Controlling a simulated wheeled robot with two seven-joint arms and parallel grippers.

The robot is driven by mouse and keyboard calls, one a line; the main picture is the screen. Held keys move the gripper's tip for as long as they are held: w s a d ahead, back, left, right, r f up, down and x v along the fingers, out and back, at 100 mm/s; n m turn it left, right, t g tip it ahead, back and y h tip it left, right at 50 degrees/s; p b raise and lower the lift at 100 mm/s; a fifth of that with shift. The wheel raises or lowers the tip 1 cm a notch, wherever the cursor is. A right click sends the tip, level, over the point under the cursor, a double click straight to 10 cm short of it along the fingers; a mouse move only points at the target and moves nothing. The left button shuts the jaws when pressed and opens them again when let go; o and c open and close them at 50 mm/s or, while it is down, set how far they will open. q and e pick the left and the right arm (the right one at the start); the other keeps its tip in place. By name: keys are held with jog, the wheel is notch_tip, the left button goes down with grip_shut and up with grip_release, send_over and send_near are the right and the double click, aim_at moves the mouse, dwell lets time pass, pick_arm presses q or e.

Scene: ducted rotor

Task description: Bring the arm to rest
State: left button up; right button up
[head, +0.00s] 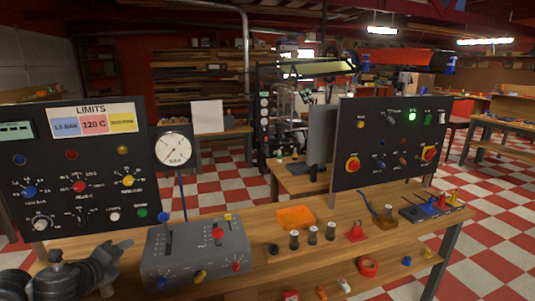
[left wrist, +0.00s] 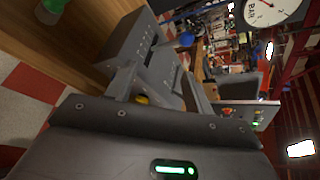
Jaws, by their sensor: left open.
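My left gripper (head: 118,266) is at the bottom left of the head view, at the left end of the wooden bench (head: 262,222). It is beside the grey lever box (head: 197,255) and below the left control panel (head: 85,165). In the left wrist view the two fingers of my left gripper (left wrist: 160,78) stand apart with nothing seen held between them. The grey lever box (left wrist: 136,45) lies beyond the fingers there. Whether the fingers touch it, I cannot tell. My right gripper is not in view.
A round gauge (head: 174,148) stands above the lever box. A second control panel (head: 388,143) with a lit green lamp stands to the right.

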pick_arm(q)
jog(key=s+d+f+n+g, duration=0.2)
jog(key=s+d+f+n, duration=0.35)
jog(key=f, duration=0.25)
jog(key=s+d+f+n+g, duration=0.1)
jog(key=s+d+f+n, duration=0.45)
jog(key=f, duration=0.25)
jog(key=s+d+f+n+g, duration=0.2)
jog(key=s+f+n, duration=0.15)
jog(key=s, duration=0.35)
jog(key=s+d+f+n+g, duration=0.1)
jog(key=s+f+n+g, duration=0.2)
jog(key=s+n, duration=0.35)
jog(key=s+d+f+n+g, duration=0.2)
jog(key=s+f, duration=0.1)
jog(key=s, duration=0.6)
notch_tip(320, 180, down, 24)
jog(key=s+a+f+g, duration=0.1)
jog(key=s+f, duration=0.7)
jog(key=s+a+f+g, duration=0.1)
jog(key=s+a+f, duration=0.1)
jog(key=s+f, duration=0.7)
jog(key=shift+a+f+h, duration=0.2)
jog(key=shift+a+h, duration=0.05)
jog(key=shift+h, duration=0.05)
